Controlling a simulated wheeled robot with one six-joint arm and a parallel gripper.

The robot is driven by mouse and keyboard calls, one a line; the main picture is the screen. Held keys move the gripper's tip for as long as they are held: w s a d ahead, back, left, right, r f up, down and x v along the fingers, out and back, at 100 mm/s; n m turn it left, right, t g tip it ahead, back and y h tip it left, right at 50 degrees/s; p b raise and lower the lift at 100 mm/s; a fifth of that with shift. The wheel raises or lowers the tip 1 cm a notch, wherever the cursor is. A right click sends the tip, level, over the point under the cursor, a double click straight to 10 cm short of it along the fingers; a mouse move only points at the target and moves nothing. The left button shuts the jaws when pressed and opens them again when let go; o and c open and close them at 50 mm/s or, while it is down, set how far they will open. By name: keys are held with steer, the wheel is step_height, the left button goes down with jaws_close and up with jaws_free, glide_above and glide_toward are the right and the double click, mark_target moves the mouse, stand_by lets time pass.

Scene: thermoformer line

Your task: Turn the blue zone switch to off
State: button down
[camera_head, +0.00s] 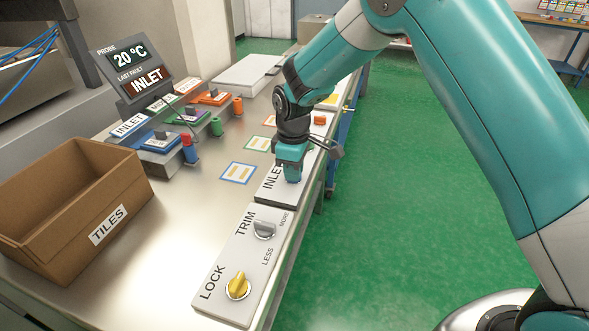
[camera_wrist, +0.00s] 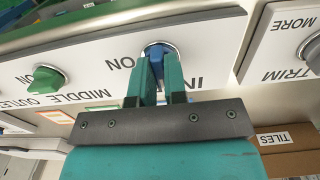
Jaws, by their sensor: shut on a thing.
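The blue zone switch (camera_wrist: 156,49) is a blue knob on a light panel marked INLET and ON in the wrist view. My gripper (camera_wrist: 160,75) is shut on it, one finger on each side. In the head view my gripper (camera_head: 290,174) comes down over the INLET panel (camera_head: 268,191) and hides most of the knob. The wrist view shows the word ON beside the knob; the exact angle of its pointer is hard to tell behind the fingers.
A yellow LOCK knob (camera_head: 238,286) and grey TRIM knob (camera_head: 265,230) sit nearer. A green MIDDLE knob (camera_wrist: 47,79) is beside the blue one. A cardboard TILES box (camera_head: 72,208) stands left. The probe display (camera_head: 134,68) reads 20 °C, last fault INLET.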

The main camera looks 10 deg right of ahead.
steer(key=shift+a, duration=0.1)
stand_by(0.3)
steer(key=c, duration=1.2)
jaws_free()
steer(key=shift+o, duration=0.2)
step_height(320, 180, up, 18)
steer(key=b, duration=0.2)
steer(key=shift+f+b, duration=0.25)
steer(key=shift+b, duration=0.05)
steer(key=shift+s, duration=0.1)
steer(key=s+d+f+m+y, duration=0.1)
steer(key=s+m+y, duration=0.3)
steer(key=s, duration=2.6)
steer(key=shift+s+m, duration=0.4)
